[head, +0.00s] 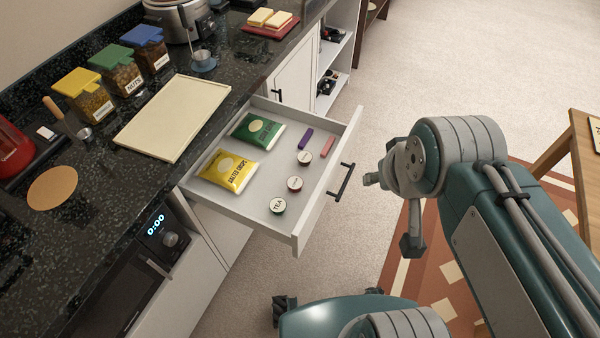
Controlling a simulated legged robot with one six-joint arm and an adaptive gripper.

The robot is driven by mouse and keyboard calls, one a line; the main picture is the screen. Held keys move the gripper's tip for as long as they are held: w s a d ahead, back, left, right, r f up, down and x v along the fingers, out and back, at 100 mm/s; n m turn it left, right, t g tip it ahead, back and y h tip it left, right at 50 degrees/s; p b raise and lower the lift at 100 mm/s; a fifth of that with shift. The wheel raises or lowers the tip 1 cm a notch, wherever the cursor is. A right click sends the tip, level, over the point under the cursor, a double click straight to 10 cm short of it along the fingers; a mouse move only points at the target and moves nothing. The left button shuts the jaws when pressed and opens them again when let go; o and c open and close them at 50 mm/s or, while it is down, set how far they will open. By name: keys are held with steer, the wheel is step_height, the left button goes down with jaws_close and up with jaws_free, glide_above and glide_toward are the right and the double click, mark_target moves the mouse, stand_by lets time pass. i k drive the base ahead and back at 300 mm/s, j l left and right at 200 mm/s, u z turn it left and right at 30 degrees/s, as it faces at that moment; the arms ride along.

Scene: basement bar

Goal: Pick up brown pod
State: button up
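An open white drawer (240,202) holds several small items. Three small round pods with pale lids lie in a row on its right side: a far pod (305,158), a middle pod (294,184) with a reddish-brown rim, and a near pod (277,207) marked TEA. The far pod's rim looks dark; which one is the brown pod is hard to tell at this size. My gripper (391,212) is to the right of the drawer, beyond its front handle. Its fingers are spread apart, with nothing seen between them.
A green packet (258,130), a yellow packet (229,171), a purple bar (306,138) and a pink bar (327,147) share the drawer. The drawer handle (341,182) sticks out. A dark counter (110,184) with jars and a cream board (174,117) runs along the left.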

mark_target(305, 158)
steer(key=i+l+u, duration=0.45)
steer(key=l, duration=0.15)
steer(key=l+u, duration=0.2)
steer(key=l, duration=0.15)
steer(key=i+l+u, duration=0.2)
steer(key=l, duration=0.15)
steer(key=k, duration=0.05)
